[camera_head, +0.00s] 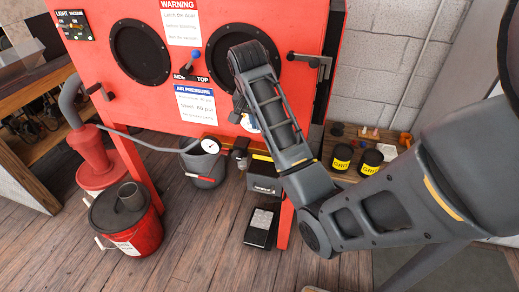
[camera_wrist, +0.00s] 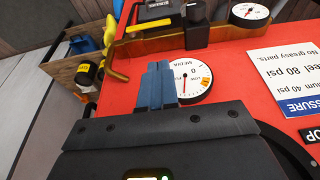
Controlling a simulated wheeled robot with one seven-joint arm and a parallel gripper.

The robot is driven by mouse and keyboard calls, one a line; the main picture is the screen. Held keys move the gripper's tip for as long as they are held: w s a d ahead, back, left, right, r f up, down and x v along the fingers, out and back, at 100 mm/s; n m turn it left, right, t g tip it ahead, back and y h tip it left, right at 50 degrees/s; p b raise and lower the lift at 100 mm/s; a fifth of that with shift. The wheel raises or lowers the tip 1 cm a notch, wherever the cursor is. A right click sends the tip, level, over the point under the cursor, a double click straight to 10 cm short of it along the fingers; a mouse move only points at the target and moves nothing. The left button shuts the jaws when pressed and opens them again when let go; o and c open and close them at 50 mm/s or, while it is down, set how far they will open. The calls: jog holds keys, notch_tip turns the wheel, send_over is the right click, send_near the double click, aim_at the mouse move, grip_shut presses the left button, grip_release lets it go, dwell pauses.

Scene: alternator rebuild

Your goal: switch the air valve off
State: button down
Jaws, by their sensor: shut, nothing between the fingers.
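The fingers partly cover a white media dial (camera_wrist: 188,88). They appear apart from the lever; whether they touch the cabinet cannot be told.
The pipe carries a black regulator block (camera_wrist: 196,13) and a pressure gauge (camera_head: 210,146). A grey hose (camera_head: 150,145) reaches the gauge. The red cabinet (camera_head: 130,90) has a black latch (camera_head: 310,60). Several jars (camera_head: 371,160) stand on a low shelf at right. A red bucket (camera_head: 130,222) stands at left.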

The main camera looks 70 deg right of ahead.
send_over(259, 155)
notch_tip(259, 155, down, 12)
jog(key=shift+s+a+f, duration=0.1)
jog(key=shift+a+f, duration=0.3)
jog(key=shift+f, duration=0.45)
